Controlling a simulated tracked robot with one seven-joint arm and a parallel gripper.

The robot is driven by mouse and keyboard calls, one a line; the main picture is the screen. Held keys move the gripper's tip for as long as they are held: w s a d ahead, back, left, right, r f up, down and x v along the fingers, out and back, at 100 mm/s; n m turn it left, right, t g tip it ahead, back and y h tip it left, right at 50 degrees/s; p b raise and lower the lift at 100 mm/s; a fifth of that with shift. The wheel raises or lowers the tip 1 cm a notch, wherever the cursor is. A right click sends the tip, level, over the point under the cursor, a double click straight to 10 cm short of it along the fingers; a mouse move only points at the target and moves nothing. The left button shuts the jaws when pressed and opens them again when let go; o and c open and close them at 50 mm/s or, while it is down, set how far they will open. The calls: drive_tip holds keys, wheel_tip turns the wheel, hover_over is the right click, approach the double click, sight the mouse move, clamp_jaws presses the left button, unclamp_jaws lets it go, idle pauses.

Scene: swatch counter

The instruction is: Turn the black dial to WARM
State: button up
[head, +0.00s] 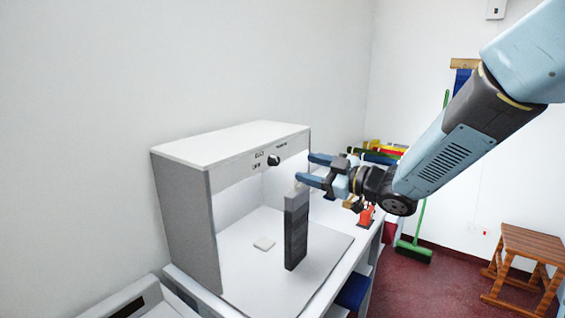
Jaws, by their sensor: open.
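The black dial (273,160) sits on the front top panel of a white and grey light booth (200,155). Small labels (257,160) stand around the dial; they are too small to read surely. My gripper (304,169) is open, with its two blue fingers pointing left toward the booth. In the picture its fingertips are a little right of the dial and apart from it. Nothing shows between the fingers.
A dark grey upright block (296,230) stands at the booth's front, below my gripper. A small pale square (264,243) lies on the booth floor. Colourful items (383,150) and an orange object (366,216) are on the counter behind. A wooden stool (527,262) stands right.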

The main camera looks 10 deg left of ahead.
sight(277, 160)
drive_tip(key=x, duration=0.9)
drive_tip(key=shift+a, duration=0.1)
drive_tip(key=shift+c, duration=0.2)
drive_tip(key=c, duration=0.9)
drive_tip(key=shift+w+d, duration=0.1)
drive_tip(key=shift+d, duration=0.2)
drive_tip(key=shift+c, duration=0.5)
drive_tip(key=shift+a, duration=0.15)
